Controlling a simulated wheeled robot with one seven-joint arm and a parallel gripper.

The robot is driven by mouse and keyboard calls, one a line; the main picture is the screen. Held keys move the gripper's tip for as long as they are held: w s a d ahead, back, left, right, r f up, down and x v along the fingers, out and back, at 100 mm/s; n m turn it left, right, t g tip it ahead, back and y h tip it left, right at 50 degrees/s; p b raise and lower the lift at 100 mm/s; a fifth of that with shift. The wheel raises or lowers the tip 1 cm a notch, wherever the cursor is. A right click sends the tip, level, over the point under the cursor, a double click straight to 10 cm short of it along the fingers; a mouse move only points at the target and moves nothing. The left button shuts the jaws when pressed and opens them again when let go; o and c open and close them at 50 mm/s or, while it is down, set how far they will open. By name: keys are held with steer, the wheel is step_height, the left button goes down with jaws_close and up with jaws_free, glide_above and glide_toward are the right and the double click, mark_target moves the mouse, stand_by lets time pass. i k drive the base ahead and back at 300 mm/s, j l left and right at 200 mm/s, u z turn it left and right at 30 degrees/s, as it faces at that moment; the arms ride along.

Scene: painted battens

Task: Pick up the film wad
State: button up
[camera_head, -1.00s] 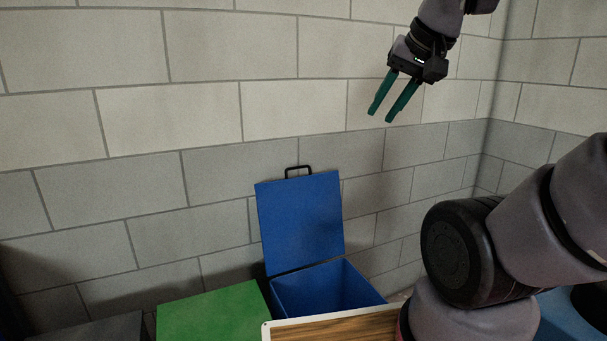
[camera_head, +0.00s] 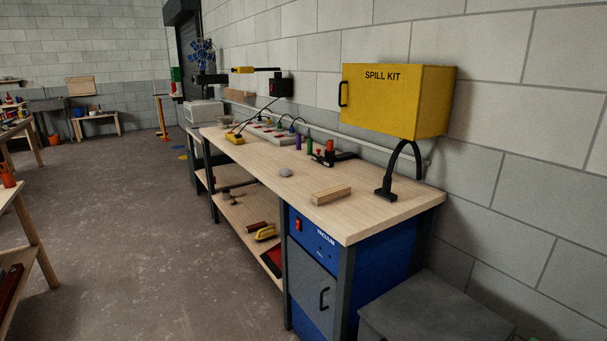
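A small pale grey lump (camera_head: 285,173), which may be the film wad, lies on top of the long wooden workbench (camera_head: 370,215), near its front edge. It is too small to make out its material. A light wooden block (camera_head: 331,194) lies to its right on the same top. My gripper and arm are not in view now.
A yellow spill kit cabinet (camera_head: 395,98) hangs above the bench's near end, with a black gooseneck stand (camera_head: 386,192) below it. Bottles and a small black vise-like tool (camera_head: 333,157) stand behind the lump. A grey bin (camera_head: 430,305) stands at the near end. Open floor (camera_head: 150,240) lies left.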

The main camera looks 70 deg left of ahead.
mark_target(285, 172)
steer(key=u, duration=2.65)
steer(key=i+j+z, duration=0.1)
steer(key=i+j, duration=0.65)
steer(key=i+j+z, duration=0.15)
steer(key=i+j, duration=0.25)
steer(key=i+j+z, duration=0.1)
steer(key=i+j, duration=0.25)
steer(key=j, duration=0.2)
steer(key=i+j, duration=0.35)
steer(key=j, duration=0.15)
steer(key=i+j+z, duration=0.15)
steer(key=i+j, duration=0.15)
steer(key=j, duration=0.2)
